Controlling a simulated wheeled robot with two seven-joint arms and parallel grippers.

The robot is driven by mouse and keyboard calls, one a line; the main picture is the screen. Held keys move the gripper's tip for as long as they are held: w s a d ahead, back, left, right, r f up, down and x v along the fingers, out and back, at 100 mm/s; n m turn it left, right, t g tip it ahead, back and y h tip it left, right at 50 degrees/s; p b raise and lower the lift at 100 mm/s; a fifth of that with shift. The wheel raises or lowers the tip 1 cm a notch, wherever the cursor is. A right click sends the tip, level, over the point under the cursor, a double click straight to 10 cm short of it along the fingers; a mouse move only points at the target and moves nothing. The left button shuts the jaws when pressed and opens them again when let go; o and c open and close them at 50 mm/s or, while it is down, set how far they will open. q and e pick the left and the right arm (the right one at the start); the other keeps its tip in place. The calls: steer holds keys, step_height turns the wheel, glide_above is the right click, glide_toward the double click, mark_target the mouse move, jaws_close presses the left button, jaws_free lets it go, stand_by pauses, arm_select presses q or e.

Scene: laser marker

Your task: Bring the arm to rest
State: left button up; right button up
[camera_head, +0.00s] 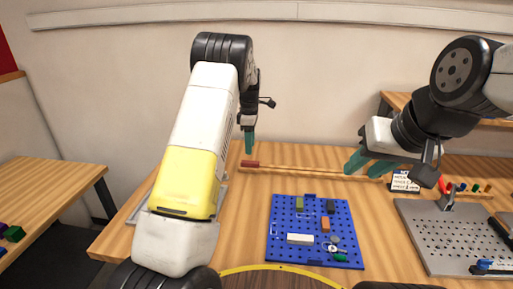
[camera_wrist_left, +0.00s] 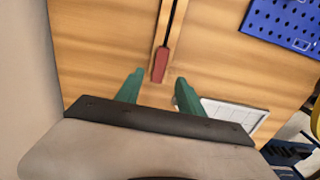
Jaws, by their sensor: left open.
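My left arm reaches forward over the table in the head view, with its gripper (camera_head: 249,143) pointing down near the back wall. In the left wrist view this gripper (camera_wrist_left: 159,80) has its two green fingers apart with nothing held. A thin rod with a red end (camera_head: 250,164) lies along a wooden strip at the back of the table. The red end (camera_wrist_left: 160,65) shows ahead of the gap between the fingers. My right gripper (camera_head: 368,165) is above the right part of the table, its green fingers apart and seemingly empty.
A blue pegboard (camera_head: 283,244) with several small blocks lies mid-table. A grey perforated plate (camera_head: 425,232) with tools is at right. A small printed sign (camera_head: 404,181) stands behind it. A pale tray (camera_head: 138,215) is partly hidden behind my left arm.

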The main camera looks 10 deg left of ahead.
arm_select(q)
steer(key=shift+r, duration=0.4)
steer(key=s+a+r+m+t+h, duration=0.1)
steer(key=s+r+m+t+h, duration=0.15)
steer(key=s+r+m, duration=1.1)
steer(key=s+r+m+t, duration=0.2)
steer(key=s, duration=1)
steer(key=s+d+r+m+t, duration=0.1)
steer(key=s+r+m, duration=0.1)
steer(key=s, duration=1.1)
steer(key=shift+s+d+r+m+t, duration=0.15)
steer(key=shift+r+m+t, duration=0.2)
steer(key=shift+m, duration=0.2)
